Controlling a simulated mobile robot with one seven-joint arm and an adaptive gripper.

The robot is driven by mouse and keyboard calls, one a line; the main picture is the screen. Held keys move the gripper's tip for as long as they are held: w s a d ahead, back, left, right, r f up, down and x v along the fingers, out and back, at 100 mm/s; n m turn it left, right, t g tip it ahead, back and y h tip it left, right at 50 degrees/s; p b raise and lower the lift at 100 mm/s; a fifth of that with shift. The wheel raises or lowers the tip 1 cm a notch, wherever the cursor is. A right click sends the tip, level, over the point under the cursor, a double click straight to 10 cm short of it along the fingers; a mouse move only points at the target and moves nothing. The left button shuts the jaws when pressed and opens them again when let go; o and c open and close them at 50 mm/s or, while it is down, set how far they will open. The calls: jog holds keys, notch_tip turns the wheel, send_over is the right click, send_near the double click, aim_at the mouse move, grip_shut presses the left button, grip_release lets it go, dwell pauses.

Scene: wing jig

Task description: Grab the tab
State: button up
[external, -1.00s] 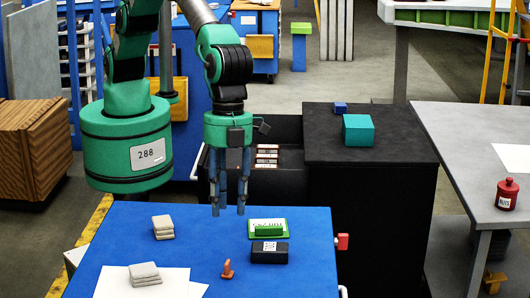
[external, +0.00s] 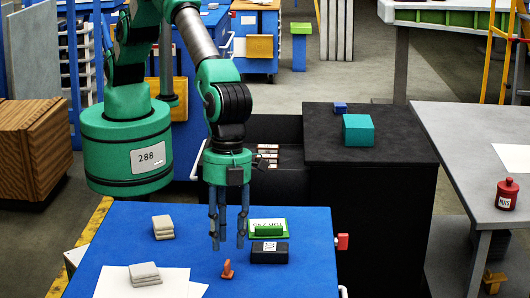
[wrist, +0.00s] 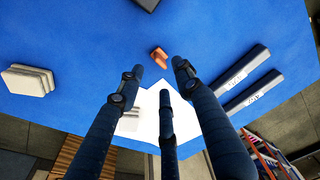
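The orange tab (external: 227,270) stands on the blue table top (external: 290,222) near the front middle. It also shows in the wrist view (wrist: 159,56), just beyond my fingertips. My gripper (external: 228,244) points down above and slightly behind the tab in the external view. Its dark fingers are spread apart with nothing between them, and they look clear of the tab. In the wrist view my gripper (wrist: 160,76) has three fingers, open around empty space. The height of the fingertips over the table is hard to judge.
Grey pad stacks (external: 163,228) (external: 145,274) and white paper (external: 115,281) lie to the left.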

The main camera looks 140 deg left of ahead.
aim_at(227, 269)
jog(key=shift+f, duration=0.35)
jog(key=shift+f, duration=0.1)
jog(key=shift+w+d+f+b, duration=0.1)
jog(key=shift+f+b, duration=0.15)
jog(key=shift+f, duration=0.55)
jog(key=shift+d+f+b, duration=0.15)
jog(key=shift+f+b, duration=0.05)
jog(key=shift+f, duration=0.65)
jog(key=shift+w+d+f+b, duration=0.1)
jog(key=shift+f+b, duration=0.15)
jog(key=shift+f, duration=0.55)
jog(key=shift+s, duration=0.1)
jog(key=shift+c, duration=0.5)
grip_shut()
